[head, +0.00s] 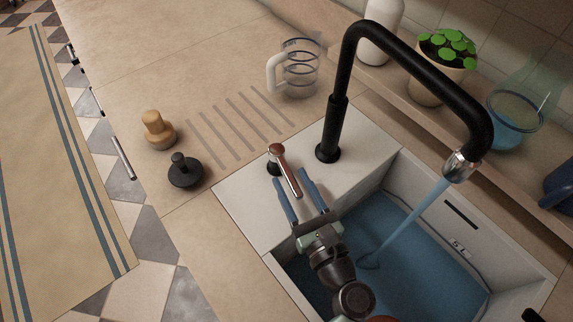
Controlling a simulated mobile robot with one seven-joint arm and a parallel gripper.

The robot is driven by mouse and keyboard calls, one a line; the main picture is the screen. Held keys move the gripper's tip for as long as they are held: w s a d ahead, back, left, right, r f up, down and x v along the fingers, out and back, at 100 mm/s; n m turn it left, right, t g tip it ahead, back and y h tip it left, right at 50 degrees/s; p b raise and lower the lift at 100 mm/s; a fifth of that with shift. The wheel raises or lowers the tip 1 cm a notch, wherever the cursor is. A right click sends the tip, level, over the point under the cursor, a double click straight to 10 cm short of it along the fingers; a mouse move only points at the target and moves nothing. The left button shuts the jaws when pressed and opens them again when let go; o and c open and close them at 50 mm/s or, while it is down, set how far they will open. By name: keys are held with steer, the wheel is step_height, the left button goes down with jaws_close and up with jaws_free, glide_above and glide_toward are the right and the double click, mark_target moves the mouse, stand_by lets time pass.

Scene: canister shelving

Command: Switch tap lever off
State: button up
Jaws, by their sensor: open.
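The tap lever (285,168) is a copper-brown handle on a dark base, on the white ledge of the sink left of the tap. The black tap (338,110) arches over to the right, and water runs from its silver nozzle in a blue stream. My gripper (295,192) is open, with its two blue fingers pointing at the lever. The lever's lower end lies between or just above the fingertips; I cannot tell whether they touch. Nothing is seen held in the gripper.
The white sink (415,180) holds blue water beneath my arm. A glass mug (297,68), a wooden knob-shaped object (158,130) and a black stopper (185,172) stand on the counter (120,60). A potted plant (440,65) and a glass vessel (515,118) stand behind the tap.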

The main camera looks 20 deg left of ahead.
mark_target(280, 159)
steer(key=shift+x, duration=2)
jaws_close()
